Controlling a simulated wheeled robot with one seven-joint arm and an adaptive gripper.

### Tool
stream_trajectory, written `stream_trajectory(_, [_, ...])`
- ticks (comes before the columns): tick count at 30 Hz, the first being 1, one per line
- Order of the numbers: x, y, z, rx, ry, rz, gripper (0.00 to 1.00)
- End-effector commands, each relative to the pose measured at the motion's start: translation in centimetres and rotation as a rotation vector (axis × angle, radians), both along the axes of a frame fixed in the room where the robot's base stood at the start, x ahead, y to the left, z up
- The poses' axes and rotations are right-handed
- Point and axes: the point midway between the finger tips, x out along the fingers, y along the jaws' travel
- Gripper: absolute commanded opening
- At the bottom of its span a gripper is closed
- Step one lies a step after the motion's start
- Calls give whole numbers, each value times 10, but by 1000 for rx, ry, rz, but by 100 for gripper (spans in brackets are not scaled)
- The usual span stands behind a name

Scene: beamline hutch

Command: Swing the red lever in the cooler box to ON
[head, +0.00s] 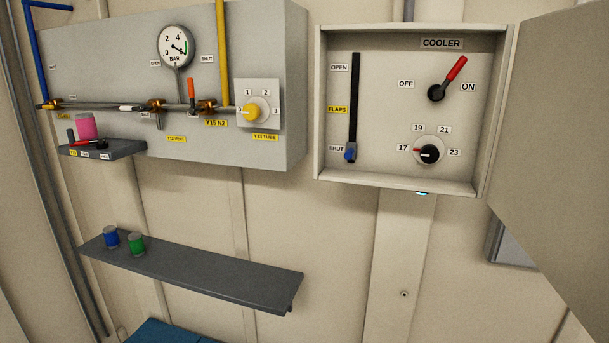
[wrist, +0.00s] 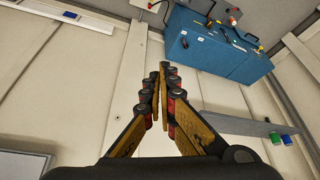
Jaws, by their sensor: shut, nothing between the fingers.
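The cooler box (head: 319,110) is on the wall at the right of the head view, with its door (head: 555,130) swung open to the right. Inside, the red lever (head: 456,69) slants up and to the right from its black hub. Its tip is above the ON label (head: 468,87) and well to the right of the OFF label (head: 406,84). My gripper (wrist: 161,69) shows only in the wrist view, with its fingers shut and empty. The cooler box and lever cannot be made out there, so my gripper's distance from them cannot be told.
The box also holds a flaps slider (head: 352,110), its blue knob at SHUT, and a dial (head: 429,153). A gas panel (head: 100,60) is left of it, above a grey shelf (head: 200,275) with two cans. A blue cabinet (wrist: 220,45) shows in the wrist view.

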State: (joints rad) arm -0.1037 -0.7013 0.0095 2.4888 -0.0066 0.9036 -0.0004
Motion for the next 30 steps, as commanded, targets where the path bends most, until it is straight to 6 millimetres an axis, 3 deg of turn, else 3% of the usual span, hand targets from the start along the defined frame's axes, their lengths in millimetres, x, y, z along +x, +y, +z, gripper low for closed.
stream_trajectory(1, [-4,-8,-19,3,-14,-32,0])
stream_trajectory(9, [-5,-27,-30,8,-49,-104,0])
stream_trajectory(15, [-4,-25,-24,9,-50,-98,0])
stream_trajectory(20, [-3,-8,-4,8,-17,-34,0])
stream_trajectory(23, [10,11,27,-3,0,39,0])
stream_trajectory(26, [35,23,74,-68,-13,128,0])
stream_trajectory(30, [80,34,151,-220,-53,246,0])
